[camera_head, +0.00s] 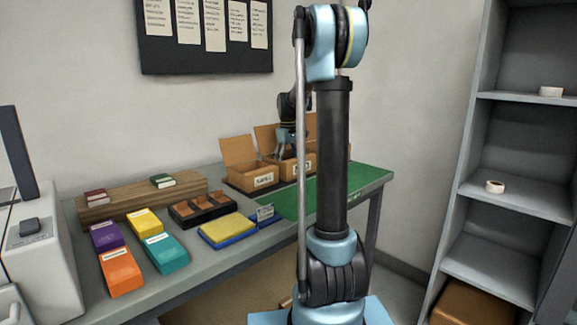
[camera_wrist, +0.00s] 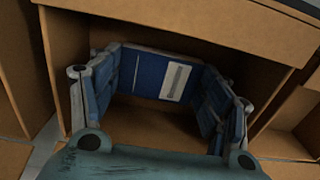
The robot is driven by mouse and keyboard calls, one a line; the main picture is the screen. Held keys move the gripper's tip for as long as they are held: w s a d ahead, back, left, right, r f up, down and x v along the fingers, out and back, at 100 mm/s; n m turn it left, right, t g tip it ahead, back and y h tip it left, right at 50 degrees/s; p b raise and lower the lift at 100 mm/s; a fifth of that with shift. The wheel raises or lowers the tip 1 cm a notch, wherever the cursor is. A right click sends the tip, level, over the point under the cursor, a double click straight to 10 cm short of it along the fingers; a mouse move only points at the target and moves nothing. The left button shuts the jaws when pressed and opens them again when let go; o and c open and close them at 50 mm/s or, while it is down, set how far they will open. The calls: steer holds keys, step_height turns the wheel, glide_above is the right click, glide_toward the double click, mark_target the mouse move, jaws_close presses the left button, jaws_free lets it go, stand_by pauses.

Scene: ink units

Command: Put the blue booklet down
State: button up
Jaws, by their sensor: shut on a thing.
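My gripper (camera_head: 290,142) is low over the open cardboard box (camera_head: 277,170) at the back right of the bench, partly behind my arm. In the wrist view my gripper (camera_wrist: 160,88) reaches down inside brown cardboard walls (camera_wrist: 205,35). The blue booklet (camera_wrist: 148,75), with a pale label, is between the fingers, and they are shut on it. The booklet is hidden in the head view.
A second open box (camera_head: 250,182) with a label stands just left. A green mat (camera_head: 362,182) lies right. A yellow-topped blue pad (camera_head: 228,230), a dark divided tray (camera_head: 203,209) and several coloured packs (camera_head: 166,254) crowd the left of the bench. Shelves (camera_head: 520,195) stand at far right.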

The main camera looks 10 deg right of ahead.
steer(key=shift+f, duration=0.1)
steer(key=o, duration=1.1)
steer(key=shift+c, duration=0.2)
step_height(320, 180, up, 12)
